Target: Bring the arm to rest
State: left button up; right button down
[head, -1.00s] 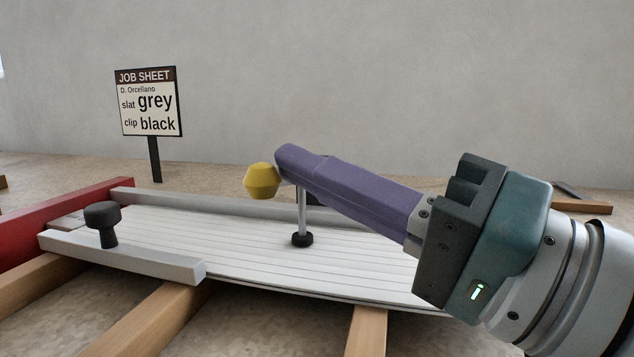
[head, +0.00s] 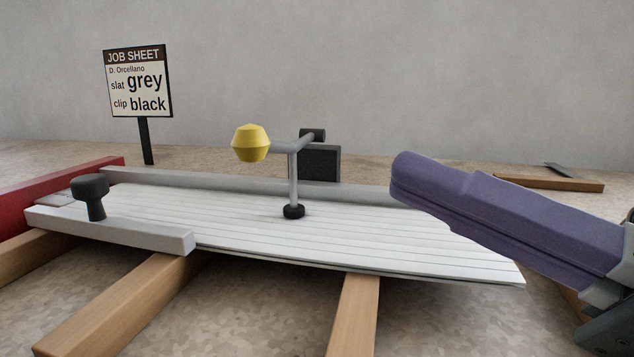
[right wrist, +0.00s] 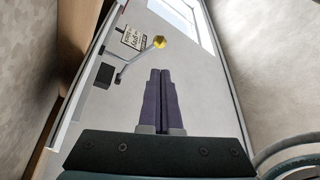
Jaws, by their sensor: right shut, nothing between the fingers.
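My right gripper (head: 400,178) shows at the right of the head view, its purple fingers closed together with nothing between them. It is over the right part of the pale slatted panel (head: 350,235), clear of the clamp. In the right wrist view the purple fingers (right wrist: 160,75) lie side by side. The clamp has a yellow knob (head: 250,143), a grey arm and a black foot (head: 293,211) resting on the slats. The yellow knob also shows in the right wrist view (right wrist: 159,42). My left gripper is not in view.
A job sheet sign (head: 138,82) reads slat grey, clip black. Wooden beams (head: 355,315) run under the panel.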

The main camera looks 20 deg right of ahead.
jog(key=a+r+n+g+h+p, duration=0.2)
jog(key=a+r+n+g+p, duration=0.15)
jog(key=p, duration=0.75)
jog(key=s+d+r+n+g+h+p, duration=0.45)
jog(key=s+d+g+h+p, duration=0.45)
jog(key=p, duration=1.1)
notch_tip(320, 180, up, 36)
jog(key=s+a+p, duration=0.1)
jog(key=p, duration=3.4)
jog(key=shift+g, duration=0.45)
jog(key=shift+a+f, duration=0.1)
